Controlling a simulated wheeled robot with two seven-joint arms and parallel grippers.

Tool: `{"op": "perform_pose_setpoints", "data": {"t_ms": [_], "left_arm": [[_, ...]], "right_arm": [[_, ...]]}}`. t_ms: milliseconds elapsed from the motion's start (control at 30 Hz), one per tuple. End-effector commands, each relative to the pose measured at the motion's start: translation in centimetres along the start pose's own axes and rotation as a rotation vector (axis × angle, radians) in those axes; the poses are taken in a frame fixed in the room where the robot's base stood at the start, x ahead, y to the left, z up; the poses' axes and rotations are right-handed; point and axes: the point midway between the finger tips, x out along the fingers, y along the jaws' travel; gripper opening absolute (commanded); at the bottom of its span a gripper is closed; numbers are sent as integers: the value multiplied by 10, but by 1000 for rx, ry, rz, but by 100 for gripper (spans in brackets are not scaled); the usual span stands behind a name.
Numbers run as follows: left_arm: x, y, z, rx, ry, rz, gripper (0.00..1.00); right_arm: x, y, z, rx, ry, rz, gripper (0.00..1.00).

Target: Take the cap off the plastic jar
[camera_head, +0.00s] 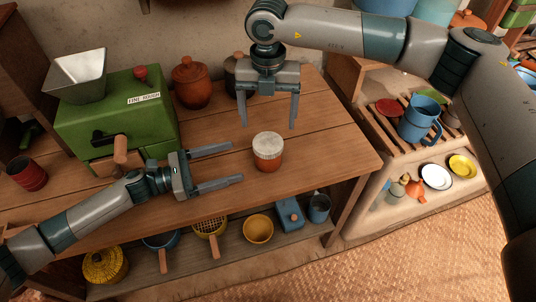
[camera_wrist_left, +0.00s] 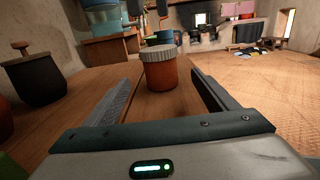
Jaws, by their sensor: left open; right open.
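The plastic jar (camera_head: 267,158) stands upright on the wooden table, orange-brown and see-through, with a pale ribbed cap (camera_head: 268,142) on top. The jar also shows in the left wrist view (camera_wrist_left: 161,73), with its cap (camera_wrist_left: 157,53) seated on it. My left gripper (camera_head: 238,164) is open and empty, pointing at the jar from the left with its fingers a little short of it. My right gripper (camera_head: 268,124) is open and empty, pointing down behind and above the jar, with the cap just in front of its fingertips.
A green grinder (camera_head: 115,120) with a metal hopper stands at the left of the table (camera_head: 325,150). A lidded clay pot (camera_head: 192,85) and a dark pot (camera_wrist_left: 36,80) stand at the back. A red cup (camera_head: 27,173) is far left. The table right of the jar is clear.

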Motion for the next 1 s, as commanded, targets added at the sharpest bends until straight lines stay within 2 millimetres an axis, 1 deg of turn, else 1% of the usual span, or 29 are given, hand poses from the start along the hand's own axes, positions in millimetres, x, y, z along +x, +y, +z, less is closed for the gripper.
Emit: {"op": "perform_pose_setpoints", "data": {"t_ms": [167,267,467,800,1000], "left_arm": [[8,0,1,0,-2,0,79],[17,0,0,0,-2,0,79],[44,0,1,1,-3,-1,79],[97,0,1,0,-2,-1,79],[114,0,0,0,-1,-1,79]], "right_arm": [[0,0,0,0,0,0,80],[0,0,0,0,0,0,80],[0,0,0,0,0,0,80],[0,0,0,0,0,0,80],[0,0,0,0,0,0,80]]}}
